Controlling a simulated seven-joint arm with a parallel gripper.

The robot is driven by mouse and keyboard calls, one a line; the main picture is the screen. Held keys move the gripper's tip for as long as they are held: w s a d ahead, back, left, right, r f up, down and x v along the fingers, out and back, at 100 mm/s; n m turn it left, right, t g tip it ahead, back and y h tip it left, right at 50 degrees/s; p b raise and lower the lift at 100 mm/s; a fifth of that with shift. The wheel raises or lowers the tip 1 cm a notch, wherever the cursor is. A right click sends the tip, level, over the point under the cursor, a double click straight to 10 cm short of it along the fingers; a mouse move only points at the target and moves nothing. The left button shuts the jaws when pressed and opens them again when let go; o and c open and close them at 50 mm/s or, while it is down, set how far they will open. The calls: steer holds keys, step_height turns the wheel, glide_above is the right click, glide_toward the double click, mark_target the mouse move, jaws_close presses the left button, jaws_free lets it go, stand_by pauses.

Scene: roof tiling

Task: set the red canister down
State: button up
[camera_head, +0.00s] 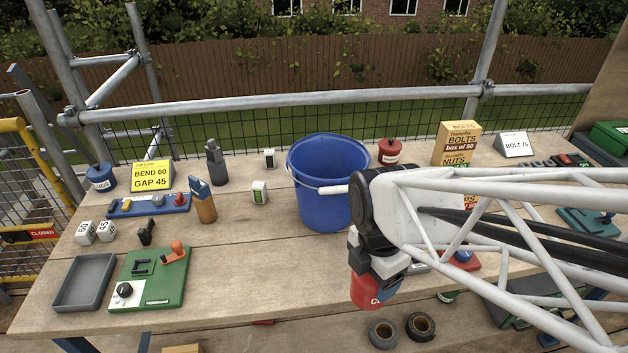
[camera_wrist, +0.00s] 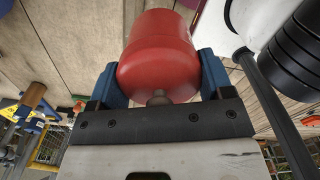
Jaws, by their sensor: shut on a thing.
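The red canister (camera_head: 366,290) is between the fingers of my gripper (camera_head: 378,266), near the front of the wooden bench (camera_head: 250,290) in the head view. Part of a white label shows on it, and my gripper hides its top. In the wrist view the canister (camera_wrist: 158,55) sits between two blue fingers, one on each side, with its small knob facing my gripper (camera_wrist: 158,78). My gripper is shut on it. I cannot tell how far its base is from the wood.
A blue bucket (camera_head: 322,200) stands behind my gripper, with a red tin (camera_head: 390,151) beyond it. A green board (camera_head: 150,278) and grey tray (camera_head: 85,283) are at the left. Bare wood lies between board and bucket.

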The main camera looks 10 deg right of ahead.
mark_target(367, 301)
step_height(367, 301, down, 9)
steer(key=shift+f, duration=0.2)
steer(key=shift+w, duration=0.15)
steer(key=w+a+f, duration=0.1)
steer(key=w, duration=1.4)
steer(key=shift+w+f, duration=0.2)
steer(key=shift+w, duration=0.15)
steer(key=shift+f, duration=1.75)
steer(key=shift+f, duration=0.2)
steer(key=o, duration=1.8)
